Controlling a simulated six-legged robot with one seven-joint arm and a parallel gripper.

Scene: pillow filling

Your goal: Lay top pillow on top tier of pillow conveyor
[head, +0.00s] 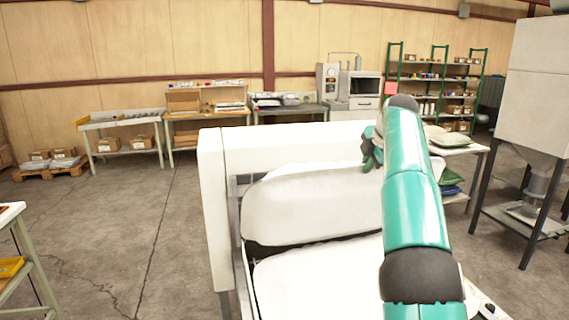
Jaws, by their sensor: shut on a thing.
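My teal arm reaches forward, and my gripper (370,158) is shut on the upper edge of a plump white pillow (310,207). The arm hides the pillow's right part, and the fingertips are hard to make out. This pillow is within the pillow conveyor, which has a white side panel (212,205) and a grey metal frame. A second white pillow (320,282) lies lower and nearer, with a dark gap between the two. I cannot tell whether the held pillow rests on a tier or hangs just above it.
A white hopper machine (535,95) stands on the right. A table (470,149) with pillows stands behind my arm. Worktables and a green shelf rack (438,75) line the back wall. A bench (12,212) stands at the left edge. The floor left of the conveyor is clear.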

